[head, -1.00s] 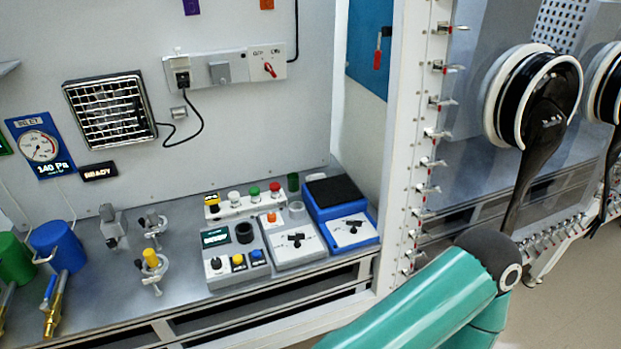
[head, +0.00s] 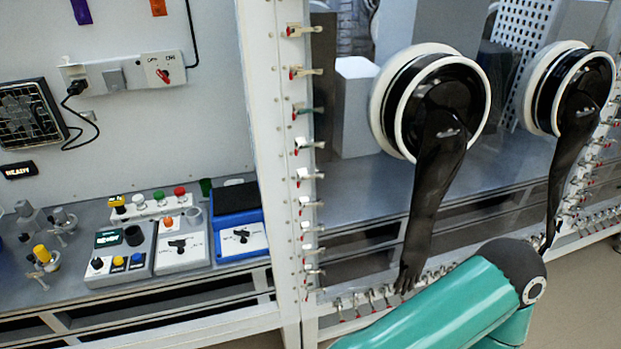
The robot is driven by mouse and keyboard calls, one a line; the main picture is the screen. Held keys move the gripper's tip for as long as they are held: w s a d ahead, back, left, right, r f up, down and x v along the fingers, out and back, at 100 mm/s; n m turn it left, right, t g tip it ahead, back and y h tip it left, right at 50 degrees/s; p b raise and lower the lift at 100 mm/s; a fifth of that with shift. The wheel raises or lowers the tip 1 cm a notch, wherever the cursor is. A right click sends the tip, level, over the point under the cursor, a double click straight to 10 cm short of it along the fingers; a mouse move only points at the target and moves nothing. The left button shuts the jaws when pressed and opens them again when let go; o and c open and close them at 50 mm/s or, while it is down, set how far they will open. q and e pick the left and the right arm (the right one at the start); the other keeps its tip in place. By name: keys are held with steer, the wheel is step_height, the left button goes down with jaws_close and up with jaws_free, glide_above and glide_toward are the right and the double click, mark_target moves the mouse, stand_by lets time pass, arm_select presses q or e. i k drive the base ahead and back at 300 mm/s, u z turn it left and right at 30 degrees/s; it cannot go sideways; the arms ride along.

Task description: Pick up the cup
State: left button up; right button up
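Several small cup-like things stand among the bench devices at the left. A dark green cylinder (head: 206,187) stands upright behind the white-topped device, left of the blue box. A small grey open-topped cup shape (head: 193,215) sits at that device's back right corner. A black round holder or cup (head: 134,236) sits on the grey control box. I cannot tell which of these is the cup. My teal arm reaches in from the bottom right, well away from them. Neither gripper shows in the picture.
A blue box (head: 226,222) with a black top stands near the white frame post (head: 276,150). A yellow-topped clamp fitting (head: 42,254) stands at the left. Glovebox ports with black gloves (head: 432,180) hang at the right, one close to my arm.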

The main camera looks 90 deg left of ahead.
mark_target(207, 188)
steer(key=z, duration=0.65)
steer(key=i, duration=0.35)
steer(key=u, duration=2.65)
steer(key=i, duration=0.25)
steer(key=u, duration=2.3)
steer(key=k, duration=0.5)
steer(key=u, duration=0.4)
steer(key=i, duration=1.55)
steer(key=z, duration=0.3)
